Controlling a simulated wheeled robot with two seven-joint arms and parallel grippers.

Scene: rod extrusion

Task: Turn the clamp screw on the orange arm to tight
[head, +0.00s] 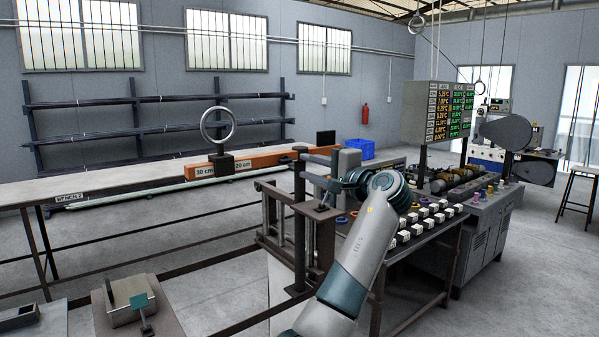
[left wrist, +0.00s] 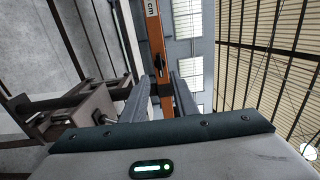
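The orange arm (head: 262,156), labelled 30 cm and 20 cm, lies roughly level beyond the near frame. In the left wrist view the orange arm (left wrist: 157,35) runs up the picture, with a small dark screw-like part (left wrist: 159,66) on it; whether it is tight cannot be told. My left gripper (head: 318,170) is near the arm's right end in the head view. In the left wrist view its fingers (left wrist: 161,86) stand apart on either side of the orange arm's line, with no visible grip on it. My right gripper is not in view.
A black block with an upright metal ring (head: 218,125) sits at the orange arm. A dark metal frame (head: 300,235) stands below my left gripper. A table with white blocks (head: 418,228) is at the right. A long bench (head: 100,185) extends left.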

